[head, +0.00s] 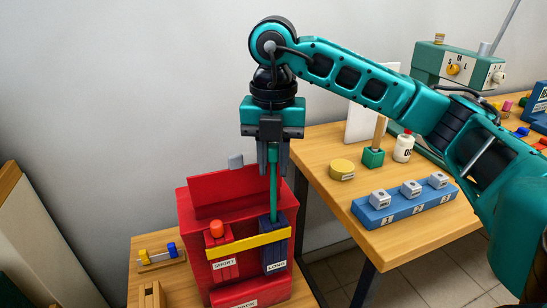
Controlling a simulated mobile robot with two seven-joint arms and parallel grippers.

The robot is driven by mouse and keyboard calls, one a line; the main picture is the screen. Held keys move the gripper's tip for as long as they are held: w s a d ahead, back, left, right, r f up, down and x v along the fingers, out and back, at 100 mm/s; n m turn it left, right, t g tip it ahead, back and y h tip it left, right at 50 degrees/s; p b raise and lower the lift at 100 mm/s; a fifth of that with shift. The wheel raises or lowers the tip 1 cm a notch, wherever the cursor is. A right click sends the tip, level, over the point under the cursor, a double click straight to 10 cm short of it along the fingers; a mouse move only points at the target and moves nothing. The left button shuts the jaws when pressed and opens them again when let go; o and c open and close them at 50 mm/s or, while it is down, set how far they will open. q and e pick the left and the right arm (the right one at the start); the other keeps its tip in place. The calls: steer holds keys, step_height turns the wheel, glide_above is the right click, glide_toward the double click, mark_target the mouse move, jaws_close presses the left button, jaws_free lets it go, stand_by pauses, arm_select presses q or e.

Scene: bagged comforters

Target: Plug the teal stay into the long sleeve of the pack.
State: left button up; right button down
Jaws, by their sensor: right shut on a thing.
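The red pack (248,203) stands upright on a wooden table, with its lid flap raised at the back. Its long sleeve (271,256) is navy and labelled LONG, on the right of the pack's front under a yellow strap (247,243). The short sleeve (222,252) is red, labelled SHORT, with an orange-red knob at its top. My right gripper (272,168) points down above the pack, shut on the upright teal stay (273,198). The stay's lower end meets the long sleeve's top; I cannot tell whether it is inside. My left gripper is not in view.
A higher wooden table on the right holds a blue numbered block (408,209) with grey pieces, a yellow tin (342,168), a green block with a peg (374,157) and a white bottle (404,147). A small rack (161,256) sits left of the pack.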

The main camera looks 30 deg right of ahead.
mark_target(274, 222)
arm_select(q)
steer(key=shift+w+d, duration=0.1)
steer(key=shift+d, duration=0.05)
arm_select(e)
steer(key=shift+f, duration=0.3)
arm_select(q)
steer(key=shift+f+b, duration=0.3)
steer(key=shift+b, duration=0.15)
arm_select(e)
steer(key=shift+f, duration=0.4)
arm_select(q)
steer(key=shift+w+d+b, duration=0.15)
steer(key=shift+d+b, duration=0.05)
steer(key=shift+b, duration=0.25)
arm_select(e)
steer(key=shift+f, duration=0.6)
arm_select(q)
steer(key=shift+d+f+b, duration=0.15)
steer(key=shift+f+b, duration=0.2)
arm_select(e)
steer(key=shift+f, duration=0.55)
arm_select(q)
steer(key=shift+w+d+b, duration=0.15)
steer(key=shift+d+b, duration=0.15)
steer(key=shift+b, duration=0.25)
arm_select(e)
steer(key=shift+f, duration=0.7)
